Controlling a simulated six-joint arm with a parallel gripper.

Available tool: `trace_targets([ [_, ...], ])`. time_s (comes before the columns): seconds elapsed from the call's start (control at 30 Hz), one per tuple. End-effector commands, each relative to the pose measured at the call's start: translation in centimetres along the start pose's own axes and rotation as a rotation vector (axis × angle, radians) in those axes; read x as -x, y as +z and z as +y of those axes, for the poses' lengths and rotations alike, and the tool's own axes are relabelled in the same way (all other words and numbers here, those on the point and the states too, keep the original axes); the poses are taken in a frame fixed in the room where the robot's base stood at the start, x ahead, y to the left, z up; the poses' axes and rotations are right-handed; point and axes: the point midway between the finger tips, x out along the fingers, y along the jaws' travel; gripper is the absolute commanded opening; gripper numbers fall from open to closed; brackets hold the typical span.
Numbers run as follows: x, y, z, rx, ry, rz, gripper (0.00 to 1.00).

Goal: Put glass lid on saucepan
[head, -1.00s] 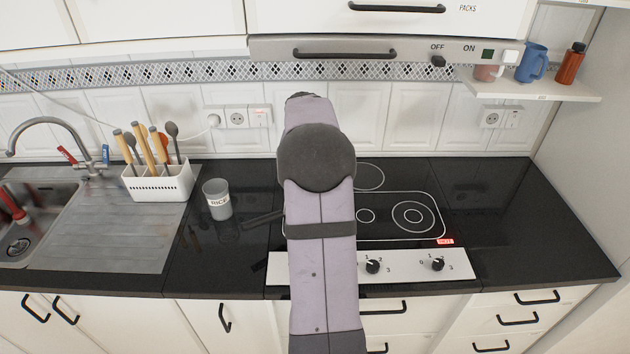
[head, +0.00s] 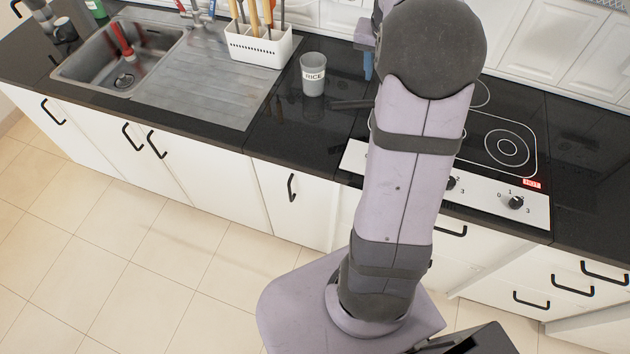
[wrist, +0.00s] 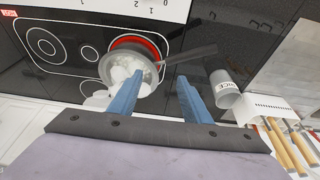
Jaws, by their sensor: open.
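The saucepan (wrist: 104,72) sits on the hob in the wrist view, on a glowing red burner, with pale, whitish contents inside. Its dark handle (wrist: 190,56) points right in that view. In the head view only the handle (head: 352,103) shows left of my arm, which hides the pan body. My gripper (wrist: 160,80) has two blue fingers, spread apart with nothing between them. The left finger overlaps the pan's edge in the wrist view; contact cannot be told. Part of the gripper (head: 368,66) shows behind my arm in the head view. I cannot make out the glass lid.
A white utensil holder (head: 258,45) is beside the sink (head: 122,78). The hob (head: 505,148) is clear at right.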

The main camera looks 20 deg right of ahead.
Motion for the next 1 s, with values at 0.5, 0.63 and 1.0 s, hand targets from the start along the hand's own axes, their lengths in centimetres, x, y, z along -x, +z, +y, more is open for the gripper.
trace_targets([
  [0.5,0.7,29.7,-7.6,0.686,-0.13,-0.244,0.44],
  [0.63,0.6,32.9,-6.7,0.761,-0.138,-0.271,0.44],
  [1.0,0.6,34.3,-6.2,0.791,-0.141,-0.284,0.44],
])
